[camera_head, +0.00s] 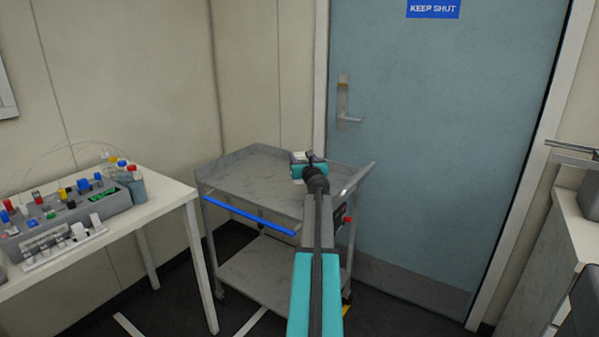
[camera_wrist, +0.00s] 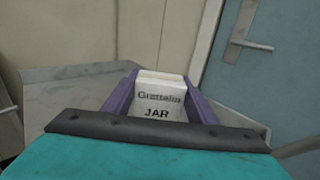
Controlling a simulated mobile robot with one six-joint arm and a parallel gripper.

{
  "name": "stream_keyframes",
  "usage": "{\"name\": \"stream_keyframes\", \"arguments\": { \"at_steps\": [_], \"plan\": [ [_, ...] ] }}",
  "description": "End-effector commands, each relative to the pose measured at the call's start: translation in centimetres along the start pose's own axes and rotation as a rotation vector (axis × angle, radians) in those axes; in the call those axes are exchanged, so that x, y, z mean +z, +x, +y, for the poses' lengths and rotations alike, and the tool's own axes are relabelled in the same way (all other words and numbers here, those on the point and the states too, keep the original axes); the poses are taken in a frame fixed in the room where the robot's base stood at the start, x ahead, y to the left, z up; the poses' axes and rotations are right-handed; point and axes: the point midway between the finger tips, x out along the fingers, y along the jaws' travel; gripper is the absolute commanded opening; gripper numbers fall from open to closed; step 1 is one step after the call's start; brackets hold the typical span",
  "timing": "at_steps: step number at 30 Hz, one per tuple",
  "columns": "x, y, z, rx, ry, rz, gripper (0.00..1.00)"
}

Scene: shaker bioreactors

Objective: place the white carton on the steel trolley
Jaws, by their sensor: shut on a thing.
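The white carton (camera_wrist: 158,98), printed with "JAR", sits between the two purple fingers of my gripper (camera_wrist: 155,92) in the wrist view. My gripper is shut on it. In the head view, my gripper (camera_head: 308,160) is over the steel trolley (camera_head: 250,178), towards the right part of its top shelf, and only a small pale bit of the carton shows past it. The trolley's top also shows behind the carton in the wrist view (camera_wrist: 70,92). I cannot tell whether the carton touches the shelf; its lower part is hidden.
The trolley has a blue handle bar (camera_head: 248,215) at its front and a lower shelf (camera_head: 262,270). Its top is otherwise bare. A white table (camera_head: 165,205) with lab equipment and bottles stands left. A closed blue door (camera_head: 440,140) is behind right; a white cabinet (camera_head: 575,235) stands right.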

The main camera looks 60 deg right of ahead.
Motion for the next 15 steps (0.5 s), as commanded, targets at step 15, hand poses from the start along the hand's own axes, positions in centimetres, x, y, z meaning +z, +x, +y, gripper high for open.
{"name": "stream_keyframes", "arguments": {
  "at_steps": [15],
  "plan": [
    [-1.8, 0.0, -0.1, -0.001, 0.001, 0.001, 0.26]
  ]
}}
